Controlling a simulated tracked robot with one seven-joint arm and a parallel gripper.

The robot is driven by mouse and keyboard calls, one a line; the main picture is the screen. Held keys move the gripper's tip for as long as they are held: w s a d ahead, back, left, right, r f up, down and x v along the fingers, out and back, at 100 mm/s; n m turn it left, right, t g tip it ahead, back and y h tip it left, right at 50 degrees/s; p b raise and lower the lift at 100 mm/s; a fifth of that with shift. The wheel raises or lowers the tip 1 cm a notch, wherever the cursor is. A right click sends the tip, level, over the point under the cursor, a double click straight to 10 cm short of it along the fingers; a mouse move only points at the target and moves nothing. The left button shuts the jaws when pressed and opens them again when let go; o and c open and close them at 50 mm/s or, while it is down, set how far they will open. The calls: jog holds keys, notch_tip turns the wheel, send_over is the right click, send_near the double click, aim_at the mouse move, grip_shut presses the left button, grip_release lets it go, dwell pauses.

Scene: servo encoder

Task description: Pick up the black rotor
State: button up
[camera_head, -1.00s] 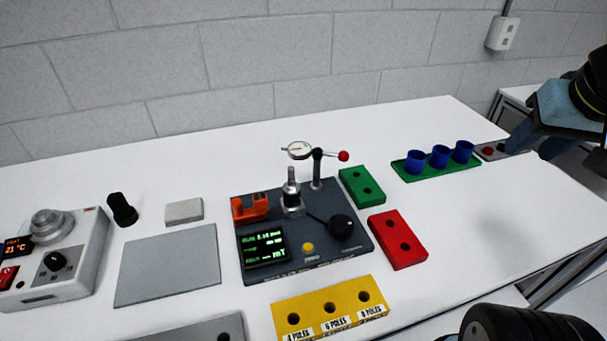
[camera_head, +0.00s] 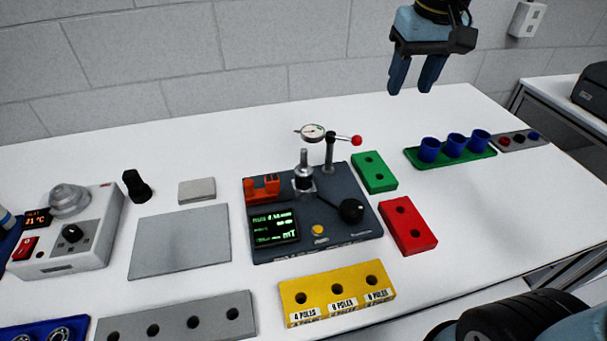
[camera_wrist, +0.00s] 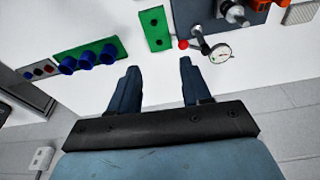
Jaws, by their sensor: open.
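A small black round piece (camera_head: 518,139), which looks like the black rotor, sits between a red one (camera_head: 504,141) and a blue one (camera_head: 533,136) in a grey holder (camera_head: 546,143) at the right end of the table. In the wrist view the black piece (camera_wrist: 38,72) shows at the far left, too small for detail. My gripper (camera_head: 410,90) is open and empty, high above the table's back edge, left of the holder and well apart from it. Its fingers (camera_wrist: 157,80) point at bare table in the wrist view.
A green tray (camera_head: 480,155) with blue cups (camera_head: 455,144) stands left of the holder. Green (camera_head: 374,172) and red (camera_head: 408,226) blocks lie beside the dark instrument (camera_head: 330,235), which bears a dial gauge (camera_head: 312,132). A black upright knob-like object (camera_head: 137,186) stands at the left. The right front table is clear.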

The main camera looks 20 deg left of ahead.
aim_at(304, 150)
jog(key=s+a+f+n+g, duration=0.1)
jog(key=a+f+n, duration=0.1)
jog(key=a, duration=0.6)
jog(key=s+a+f+n+g, duration=0.1)
jog(key=s+a, duration=0.1)
jog(key=a, duration=0.7)
jog(key=shift+h, duration=0.4)
notch_tip(304, 150, down, 9)
jog(key=shift+a+r, duration=0.15)
jog(key=shift+r, duration=0.05)
jog(key=shift+s+f, duration=0.15)
jog(key=shift+f, duration=2.6)
grip_shut()
